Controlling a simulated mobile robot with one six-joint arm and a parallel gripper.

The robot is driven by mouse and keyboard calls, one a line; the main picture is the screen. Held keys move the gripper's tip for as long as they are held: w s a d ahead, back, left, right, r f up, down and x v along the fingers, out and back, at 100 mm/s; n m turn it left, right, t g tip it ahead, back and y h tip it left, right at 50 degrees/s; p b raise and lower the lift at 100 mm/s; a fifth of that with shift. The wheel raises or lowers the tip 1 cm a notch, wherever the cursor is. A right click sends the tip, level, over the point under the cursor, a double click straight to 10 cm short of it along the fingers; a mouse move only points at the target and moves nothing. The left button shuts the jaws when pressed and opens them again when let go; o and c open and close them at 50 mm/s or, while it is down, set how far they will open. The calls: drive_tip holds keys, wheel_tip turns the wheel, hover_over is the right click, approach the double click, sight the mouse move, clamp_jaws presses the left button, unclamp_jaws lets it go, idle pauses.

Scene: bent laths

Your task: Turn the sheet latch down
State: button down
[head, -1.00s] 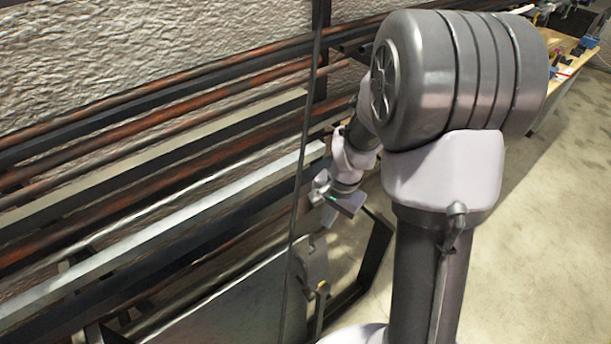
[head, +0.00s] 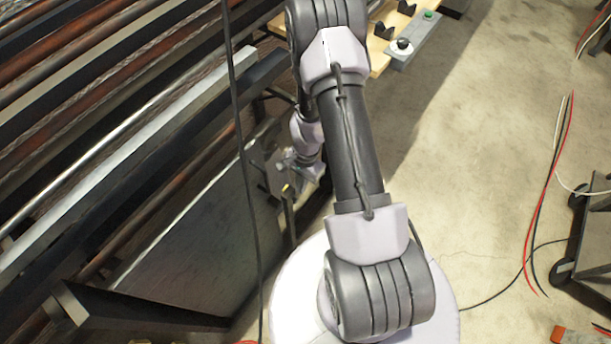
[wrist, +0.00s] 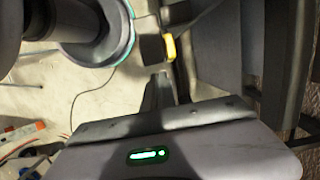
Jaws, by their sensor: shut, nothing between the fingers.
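The sheet latch shows in the head view as a small part with a yellow piece (head: 286,188), at the right end of the large grey sheet (head: 190,245) on the rack. In the wrist view its yellow piece (wrist: 170,47) sits beside a dark block, just beyond my fingertips. My gripper (wrist: 161,76) is shut and empty, with its tips pointing at the latch and a small gap seeming to remain. In the head view my gripper (head: 290,167) is close to the latch, partly hidden by my arm. The latch's exact angle is hard to tell.
Long bars and pipes (head: 120,150) lie on the rack at left. A dark rack foot (head: 130,315) juts out at lower left. A wooden bench with a control box (head: 412,45) stands at the top.

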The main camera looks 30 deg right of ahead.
drive_tip(key=shift+s+a+f, duration=0.25)
drive_tip(key=shift+a+f, duration=0.15)
drive_tip(key=shift+a, duration=0.2)
